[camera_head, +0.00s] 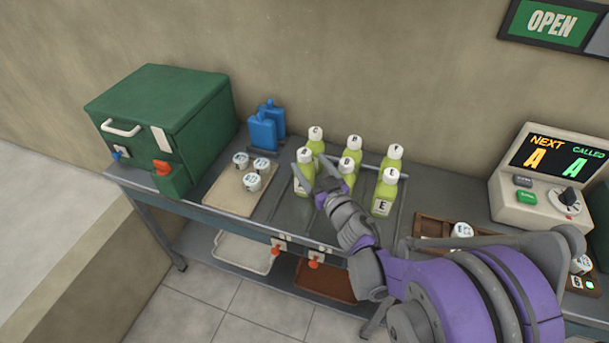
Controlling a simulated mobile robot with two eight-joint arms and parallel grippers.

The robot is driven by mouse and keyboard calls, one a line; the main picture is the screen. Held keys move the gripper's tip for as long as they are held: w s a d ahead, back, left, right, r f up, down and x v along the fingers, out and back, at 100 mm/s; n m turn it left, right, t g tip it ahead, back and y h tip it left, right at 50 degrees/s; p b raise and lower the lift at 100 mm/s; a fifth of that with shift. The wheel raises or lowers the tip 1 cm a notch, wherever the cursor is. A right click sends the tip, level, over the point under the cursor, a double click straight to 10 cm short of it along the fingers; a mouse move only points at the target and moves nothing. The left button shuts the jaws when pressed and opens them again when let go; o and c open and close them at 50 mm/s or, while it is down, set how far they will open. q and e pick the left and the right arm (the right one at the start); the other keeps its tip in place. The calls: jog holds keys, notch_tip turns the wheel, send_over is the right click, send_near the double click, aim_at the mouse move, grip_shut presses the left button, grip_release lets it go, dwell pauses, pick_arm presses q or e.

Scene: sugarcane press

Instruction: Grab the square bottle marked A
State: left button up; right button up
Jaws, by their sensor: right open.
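Several square yellow-green bottles with white lettered caps stand in two rows on the metal counter. The front-left bottle (304,180) has a small cap letter that looks like A, though it is hard to read. Behind it stands the bottle marked C (316,142). The bottle marked E (384,195) is at the front right. My right gripper (313,172) is open, its fingers pointing at the front-left bottle and partly overlapping it. I cannot tell whether they touch it. The gripper also partly hides the front-middle bottle (347,172). My left gripper is out of view.
A green box with a spout (160,105) stands at the left. Blue containers (264,128) and a tray (222,196) with white cups are beside the bottles. A brown tray (428,226) and a NEXT/CALLED display (552,175) are at the right. The wall is close behind.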

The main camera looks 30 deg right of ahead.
aim_at(308, 158)
jog(key=w, duration=0.5)
jog(key=shift+d, duration=0.35)
grip_shut()
dwell(1.0)
